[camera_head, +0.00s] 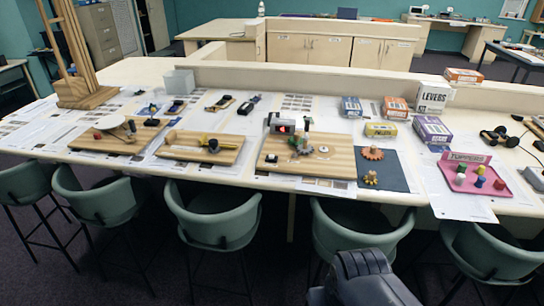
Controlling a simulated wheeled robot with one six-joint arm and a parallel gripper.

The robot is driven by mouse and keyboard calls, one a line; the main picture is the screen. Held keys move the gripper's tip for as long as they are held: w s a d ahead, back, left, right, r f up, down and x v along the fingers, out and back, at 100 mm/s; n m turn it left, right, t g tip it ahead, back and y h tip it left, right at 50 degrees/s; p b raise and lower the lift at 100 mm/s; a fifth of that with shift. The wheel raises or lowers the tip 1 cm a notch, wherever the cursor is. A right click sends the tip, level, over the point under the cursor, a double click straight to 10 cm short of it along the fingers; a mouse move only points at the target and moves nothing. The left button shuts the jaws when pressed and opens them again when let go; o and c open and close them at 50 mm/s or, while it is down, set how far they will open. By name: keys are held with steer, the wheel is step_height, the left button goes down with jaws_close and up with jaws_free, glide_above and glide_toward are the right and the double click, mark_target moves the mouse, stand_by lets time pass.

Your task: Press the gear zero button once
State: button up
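The gear board (335,165) is a light wooden board near the middle of the long table. On it stands a grey counter box (272,123) with a lit red display (285,126). Meshed grey-green gears (300,145) sit in front of the box, with a dark upright part beside it. A small pale knob (323,149) is to the right of the gears, and a small dark-and-white piece (271,158) is at the board's front left. I cannot tell which of these, if either, is the zero button. My gripper is not in view; only a dark part of my arm shows at the bottom.
Green chairs (213,214) line the table's near side. To the right are a dark mat (384,184) with orange gears (373,153), several boxes, and a pink tray (452,183) with coloured pieces. Other wooden boards (232,143) lie to the left. A low ledge runs behind.

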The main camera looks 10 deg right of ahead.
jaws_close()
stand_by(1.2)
